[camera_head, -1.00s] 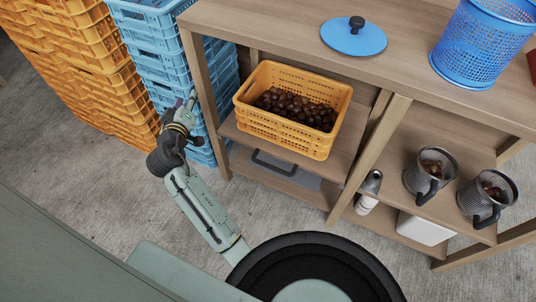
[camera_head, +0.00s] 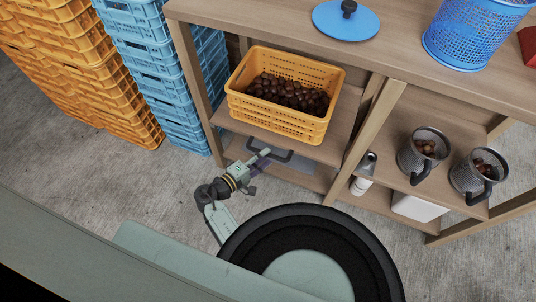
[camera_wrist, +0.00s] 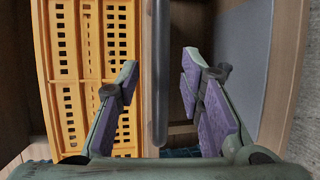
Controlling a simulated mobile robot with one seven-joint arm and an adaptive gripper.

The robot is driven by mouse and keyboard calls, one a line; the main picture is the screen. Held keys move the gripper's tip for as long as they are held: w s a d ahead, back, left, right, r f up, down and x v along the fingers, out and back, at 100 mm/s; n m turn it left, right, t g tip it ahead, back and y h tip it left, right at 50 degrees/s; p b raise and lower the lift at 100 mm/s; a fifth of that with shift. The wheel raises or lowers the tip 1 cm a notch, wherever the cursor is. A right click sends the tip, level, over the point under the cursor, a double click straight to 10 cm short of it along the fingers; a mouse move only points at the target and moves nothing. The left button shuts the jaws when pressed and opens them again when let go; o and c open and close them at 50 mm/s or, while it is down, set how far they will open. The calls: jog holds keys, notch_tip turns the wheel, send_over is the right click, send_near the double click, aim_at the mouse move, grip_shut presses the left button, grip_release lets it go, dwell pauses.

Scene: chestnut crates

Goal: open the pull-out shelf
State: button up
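The pull-out shelf (camera_head: 343,128) is a wooden board in the left bay of the rack, bearing an orange crate of chestnuts. Its dark bar handle (camera_head: 285,156) is at the front, below the crate. The handle also shows upright in the wrist view (camera_wrist: 160,60). My gripper (camera_head: 262,155) is at the handle in the head view and partly covers it. In the wrist view my gripper (camera_wrist: 160,78) is open, with purple-padded fingers on either side of the bar and a visible gap at each side. How deep the bar lies between the fingers is hard to tell.
The orange crate (camera_head: 246,109) fills much of the shelf; it is close beside my left finger in the wrist view (camera_wrist: 65,35). Stacked blue crates (camera_head: 185,95) stand at the left. Metal mugs (camera_head: 412,160) are in the right bay. The floor in front is clear.

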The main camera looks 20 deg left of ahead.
jog(key=shift+x, duration=1.35)
jog(key=shift+c, duration=0.4)
grip_shut()
